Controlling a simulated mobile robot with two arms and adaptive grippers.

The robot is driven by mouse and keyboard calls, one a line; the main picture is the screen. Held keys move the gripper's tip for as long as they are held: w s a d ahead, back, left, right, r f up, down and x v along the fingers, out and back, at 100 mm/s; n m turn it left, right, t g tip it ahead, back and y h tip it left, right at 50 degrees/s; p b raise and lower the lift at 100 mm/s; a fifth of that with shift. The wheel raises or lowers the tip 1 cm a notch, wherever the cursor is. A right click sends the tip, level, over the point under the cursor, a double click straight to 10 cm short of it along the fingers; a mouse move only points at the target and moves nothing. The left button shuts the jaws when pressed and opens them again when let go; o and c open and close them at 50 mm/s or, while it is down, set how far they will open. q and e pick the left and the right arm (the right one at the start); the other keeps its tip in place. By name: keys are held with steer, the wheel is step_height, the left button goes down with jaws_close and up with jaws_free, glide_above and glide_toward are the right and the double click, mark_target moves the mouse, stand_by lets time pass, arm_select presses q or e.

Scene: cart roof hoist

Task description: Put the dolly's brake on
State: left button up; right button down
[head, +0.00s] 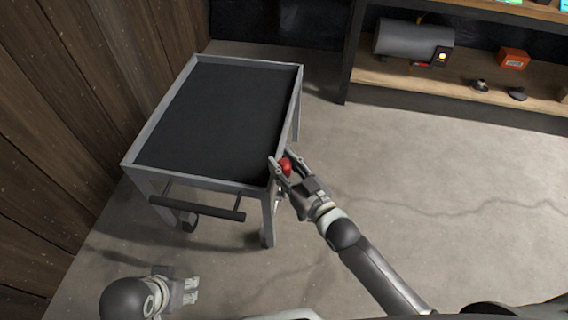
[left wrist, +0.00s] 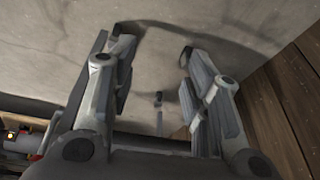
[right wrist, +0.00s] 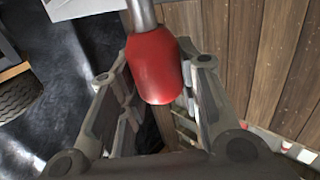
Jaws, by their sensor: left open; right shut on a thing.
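The dolly (head: 283,62) is a grey-framed cart with a black top, standing beside the wooden wall. A red knob (head: 286,166) sits at its near right corner; I take it for the brake lever's handle. In the right wrist view the red knob (right wrist: 154,68) is on a grey rod, between the fingers. My right gripper (head: 281,168) is shut on the red knob. My left gripper (head: 192,290) is open and empty, low in front of the dolly. The left wrist view shows its spread fingers (left wrist: 158,62) over bare floor.
A dark push handle (head: 197,208) sticks out from the dolly's near side. A shelf (head: 470,95) at the back right holds a grey cylinder (head: 405,40) and an orange box (head: 513,58). A wooden wall (head: 75,90) closes off the left. The floor at right is clear.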

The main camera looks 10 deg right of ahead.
arm_select(q)
steer(key=s+f+p, duration=0.2)
steer(key=f+p, duration=0.1)
steer(key=f, duration=0.8)
steer(key=s+f+g+p, duration=0.1)
steer(key=s+f+p, duration=0.1)
steer(key=f, duration=1)
steer(key=shift+s+a+g+p, duration=0.15)
steer(key=shift+s+g+p, duration=0.2)
steer(key=shift+p, duration=0.45)
arm_select(e)
steer(key=w+d+f+m+g+h, duration=0.1)
steer(key=w+d+f+m+g, duration=0.1)
steer(key=w, duration=0.4)
steer(key=shift+w+m+g, duration=0.4)
steer(key=shift+m+g, duration=0.3)
steer(key=shift+g, duration=0.3)
steer(key=c, duration=1)
jaws_free()
arm_select(q)
steer(key=shift+s, duration=0.1)
arm_select(e)
steer(key=shift+d+r, duration=0.1)
steer(key=v, duration=1.2)
arm_select(q)
steer(key=shift+r, duration=0.1)
